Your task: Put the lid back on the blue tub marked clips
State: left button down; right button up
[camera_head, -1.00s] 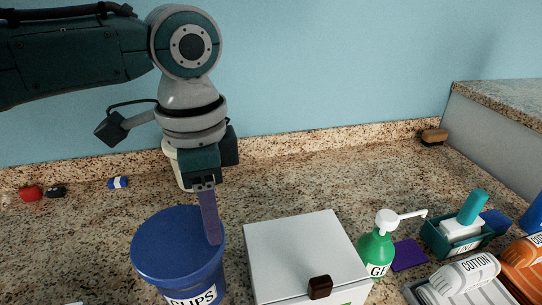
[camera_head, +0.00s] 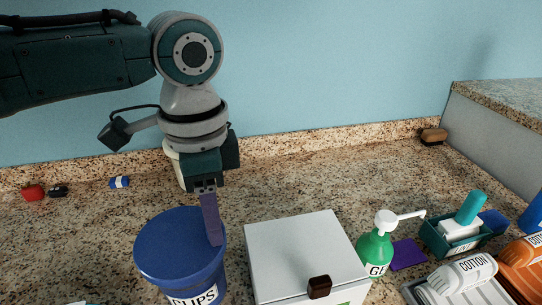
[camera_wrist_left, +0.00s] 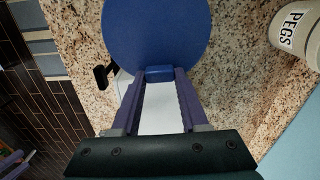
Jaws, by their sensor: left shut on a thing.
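The blue tub (camera_head: 212,282) marked CLIPS stands on the counter at the lower left of the head view, cut off by the bottom edge. Its round blue lid (camera_head: 175,246) lies level over the tub's mouth; I cannot tell whether it is fully seated. My left gripper (camera_head: 214,240) reaches down to the lid's right side. In the left wrist view, its two purple fingers (camera_wrist_left: 160,80) are shut on a small blue block at the edge of the lid (camera_wrist_left: 155,32). Purple pieces at that view's lower left may be my right gripper, but this is unclear.
A white box (camera_head: 300,250) with a dark catch stands right of the tub. Beyond it are a green pump bottle (camera_head: 374,253), a teal caddy (camera_head: 455,240) and a COTTON bottle (camera_head: 465,278). A PEGS tub (camera_wrist_left: 292,30) stands behind the arm. The counter's back middle is clear.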

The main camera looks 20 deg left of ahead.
pick_arm(q)
grip_release()
dwell(0.7)
jog(key=shift+r, duration=0.1)
notch_tip(320, 180, up, 7)
jog(key=p, duration=0.8)
dwell(0.3)
grip_shut()
dwell(0.8)
